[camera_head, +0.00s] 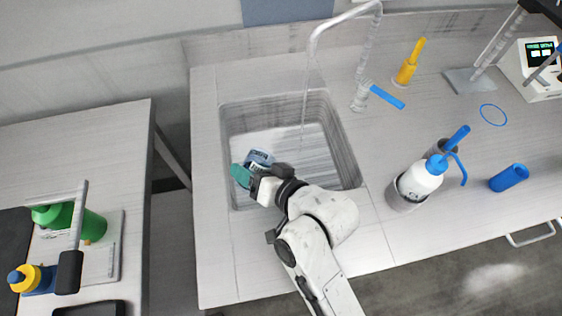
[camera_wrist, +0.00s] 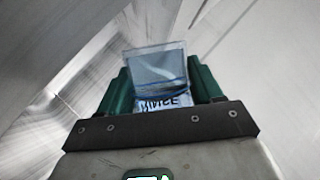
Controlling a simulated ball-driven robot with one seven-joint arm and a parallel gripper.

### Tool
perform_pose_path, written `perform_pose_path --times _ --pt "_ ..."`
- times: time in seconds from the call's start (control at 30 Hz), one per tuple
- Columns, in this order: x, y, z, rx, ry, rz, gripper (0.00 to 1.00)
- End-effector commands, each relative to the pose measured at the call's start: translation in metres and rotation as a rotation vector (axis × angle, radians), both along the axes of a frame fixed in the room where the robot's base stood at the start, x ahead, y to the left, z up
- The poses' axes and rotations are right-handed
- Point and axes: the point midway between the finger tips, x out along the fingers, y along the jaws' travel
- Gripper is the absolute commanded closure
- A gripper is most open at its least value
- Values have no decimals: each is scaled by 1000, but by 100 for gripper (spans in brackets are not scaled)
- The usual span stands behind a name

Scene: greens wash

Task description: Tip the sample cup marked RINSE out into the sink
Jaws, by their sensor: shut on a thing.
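A small clear cup (camera_wrist: 155,68) with blue bands and a white label sits between the green fingers of my gripper (camera_wrist: 161,90) in the wrist view. The label's lettering is partly covered by the gripper body but looks like RINSE. In the head view the cup (camera_head: 259,157) shows dark blue and white beside the green fingertip of my gripper (camera_head: 247,173). My gripper is shut on the cup, over the left part of the sink (camera_head: 315,160). I cannot tell the cup's exact tilt or whether liquid is in it.
A tall faucet (camera_head: 366,60) stands behind the sink. A separate left table holds a green bottle (camera_head: 92,225).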

Motion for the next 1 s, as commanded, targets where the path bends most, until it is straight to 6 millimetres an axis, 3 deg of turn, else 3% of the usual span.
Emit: perform_pose_path --times 1.0 --pt "2 -1 5 96 97 0 67"
